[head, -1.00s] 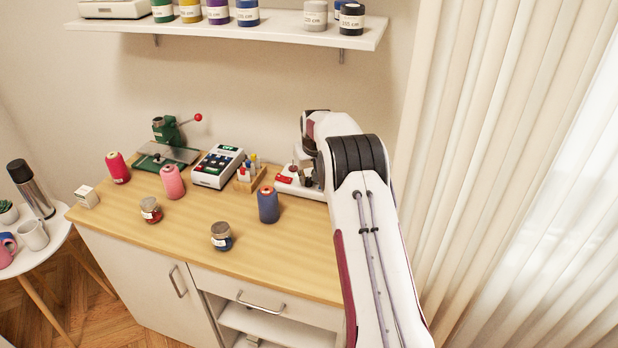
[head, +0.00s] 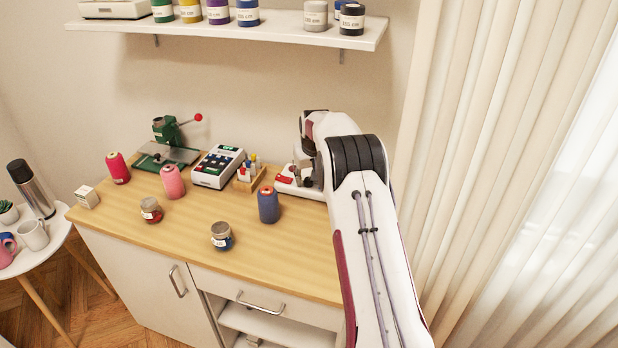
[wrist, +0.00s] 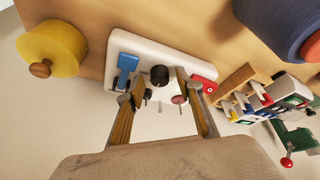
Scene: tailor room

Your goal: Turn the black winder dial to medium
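The winder is a white machine whose base (head: 286,188) shows at the right of the bench in the head view, partly hidden by my arm. In the wrist view its white body (wrist: 178,62) carries the round black dial (wrist: 159,75) near the middle. A blue part (wrist: 127,66) is left of the dial and a red part (wrist: 204,84) is right of it. My gripper (wrist: 160,92) is open, one fingertip on each side of the dial, with gaps visible. I cannot tell the dial's setting. In the head view my arm hides the dial and fingers.
A blue spool (head: 268,205) stands left of the winder. A small wooden rack (head: 248,178) and a white keypad device (head: 218,166) are further left. A yellow spool (wrist: 52,48) is beside the winder in the wrist view. A shelf (head: 290,34) hangs above.

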